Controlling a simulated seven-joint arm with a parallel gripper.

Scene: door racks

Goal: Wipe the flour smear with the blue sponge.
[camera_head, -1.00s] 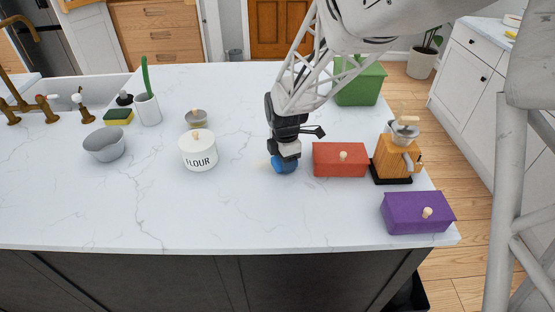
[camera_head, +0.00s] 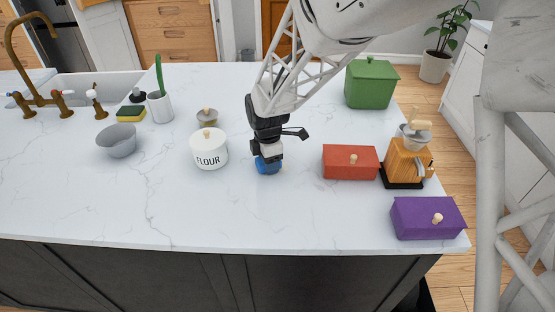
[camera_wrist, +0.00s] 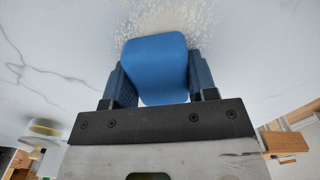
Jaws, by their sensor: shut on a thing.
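The blue sponge (camera_head: 268,167) is held down at the white countertop, just right of the flour canister, in the head view. My gripper (camera_head: 267,155) is shut on it from above. In the wrist view the sponge (camera_wrist: 157,70) sits between the two fingers of my gripper (camera_wrist: 157,85). The flour smear (camera_wrist: 172,14) shows there as pale speckles on the counter, just beyond the sponge's far edge and partly cut off by the frame. I cannot make out the smear in the head view. Whether the sponge touches the counter is hard to tell.
The white flour canister (camera_head: 209,150) stands left of the sponge, with a small lidded bowl (camera_head: 207,117) behind it. A red box (camera_head: 350,163), a wooden grinder (camera_head: 408,160) and a purple box (camera_head: 428,218) are to the right. A green box (camera_head: 371,85) stands behind. The front counter is clear.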

